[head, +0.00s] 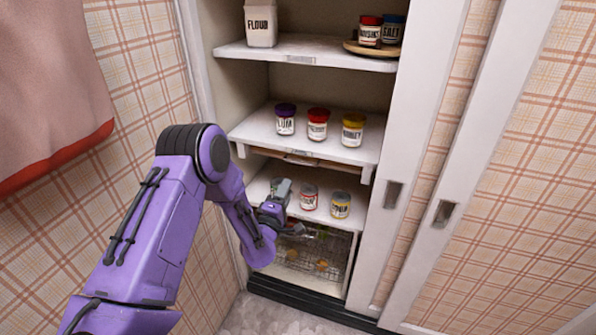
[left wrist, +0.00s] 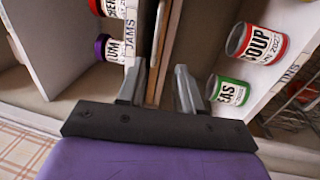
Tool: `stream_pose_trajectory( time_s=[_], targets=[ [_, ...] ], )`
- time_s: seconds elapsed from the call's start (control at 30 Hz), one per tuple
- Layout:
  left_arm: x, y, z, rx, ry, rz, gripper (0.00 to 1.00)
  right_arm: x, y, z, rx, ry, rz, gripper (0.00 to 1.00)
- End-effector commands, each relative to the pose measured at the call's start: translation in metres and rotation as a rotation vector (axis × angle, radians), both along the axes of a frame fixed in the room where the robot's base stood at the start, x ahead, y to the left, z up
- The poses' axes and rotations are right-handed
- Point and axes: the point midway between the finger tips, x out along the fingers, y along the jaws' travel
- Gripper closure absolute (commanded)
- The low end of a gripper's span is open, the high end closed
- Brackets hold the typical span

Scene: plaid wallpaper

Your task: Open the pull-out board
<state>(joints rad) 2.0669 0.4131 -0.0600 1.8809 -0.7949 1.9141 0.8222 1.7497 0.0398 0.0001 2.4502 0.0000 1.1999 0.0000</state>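The pull-out board (head: 300,158) is a thin wooden panel under the middle shelf, and only its front edge shows in the head view. In the left wrist view the board (left wrist: 160,60) is a brown strip running up between my fingers. My left gripper (head: 283,188) is in front of the cabinet, low and near the left side of the opening. In the left wrist view the left gripper (left wrist: 158,90) is open, with its fingers apart on either side of the line of the board. Whether a finger touches it, I cannot tell. My right gripper is not in view.
Jam jars (head: 318,124) stand on the middle shelf (head: 250,128), and cans (head: 340,205) on the shelf below. A wire basket (head: 310,258) is at the bottom. Flour (head: 261,24) and a round tray (head: 372,50) are above. White sliding doors (head: 410,130) stand at right.

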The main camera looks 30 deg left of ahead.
Motion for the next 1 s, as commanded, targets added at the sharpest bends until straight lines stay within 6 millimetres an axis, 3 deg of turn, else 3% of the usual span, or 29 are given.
stream_pose_trajectory(
  time_s=[0.5, 0.87, 1.0],
  targets=[
    [0.091, 0.023, 0.022, -0.012, -0.021, -0.004, 0.65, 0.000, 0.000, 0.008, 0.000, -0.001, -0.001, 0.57],
    [0.101, 0.025, 0.023, -0.013, -0.018, -0.004, 0.65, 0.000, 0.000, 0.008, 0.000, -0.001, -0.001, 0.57],
    [0.101, 0.025, 0.024, -0.013, -0.018, -0.004, 1.00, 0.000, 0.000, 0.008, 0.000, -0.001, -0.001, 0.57]
  ],
)
